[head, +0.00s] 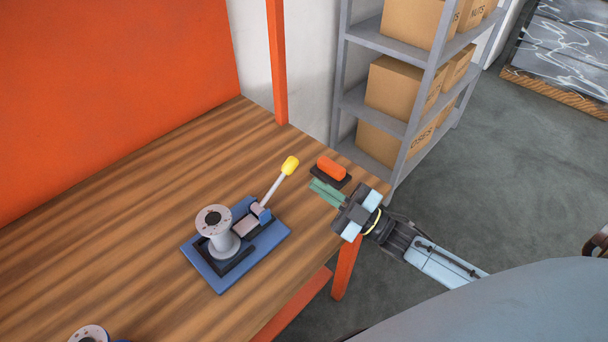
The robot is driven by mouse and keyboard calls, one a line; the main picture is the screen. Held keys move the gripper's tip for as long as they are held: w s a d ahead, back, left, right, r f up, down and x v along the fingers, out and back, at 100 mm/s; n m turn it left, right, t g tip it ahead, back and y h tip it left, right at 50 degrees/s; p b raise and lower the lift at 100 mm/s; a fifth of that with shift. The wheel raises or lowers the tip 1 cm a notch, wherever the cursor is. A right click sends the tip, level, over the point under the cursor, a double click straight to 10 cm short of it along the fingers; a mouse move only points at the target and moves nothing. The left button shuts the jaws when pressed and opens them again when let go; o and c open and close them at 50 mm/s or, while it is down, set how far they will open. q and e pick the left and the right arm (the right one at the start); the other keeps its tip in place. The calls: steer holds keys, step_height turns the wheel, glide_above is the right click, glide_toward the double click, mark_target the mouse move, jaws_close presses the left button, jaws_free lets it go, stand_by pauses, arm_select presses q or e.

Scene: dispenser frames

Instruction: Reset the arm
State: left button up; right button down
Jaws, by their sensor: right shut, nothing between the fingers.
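A dispenser frame with a blue base (221,283) stands on the wooden table. It carries a grey-white spool (214,222) and a pale lever arm (273,190) with a yellow knob (290,165). The arm is tilted up to the right, away from the spool. My right gripper (326,192) comes in from the right, over the table's right end. Its green fingers are shut and empty, to the right of the yellow knob and apart from it. My left gripper does not show.
An orange block (331,168) on a dark base lies just beyond my right fingers. Part of another spool (90,334) shows at the bottom left. A grey shelf (366,42) with cardboard boxes (394,85) stands behind the table's right end. The table's left part is bare.

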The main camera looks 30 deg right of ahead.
steer(key=shift+s+d+f, duration=0.25)
steer(key=shift+s+d, duration=0.15)
steer(key=shift+s, duration=0.15)
